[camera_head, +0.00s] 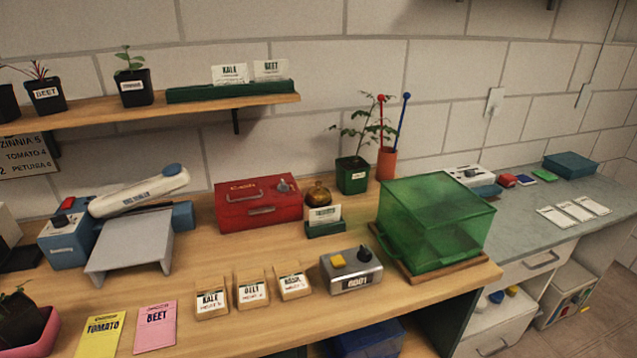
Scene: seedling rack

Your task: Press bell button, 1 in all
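A small brass-coloured dome (318,194), which looks like a desk bell, stands on the wooden bench between the red box and the potted plant. A card in a green holder stands in front and hides its lower part. I cannot make out a button on its top. A grey metal box (351,271) with a yellow square button (337,261), a black knob and the marking "0001" sits nearer the bench's front edge. Neither of my grippers shows in the head view.
A red metal box (257,204) stands left of the dome. A green transparent case (436,221) stands to the right on a wooden base. Several seed packets lie in front. A blue and white sealing machine (122,220) is at left. A wall shelf (100,113) hangs above.

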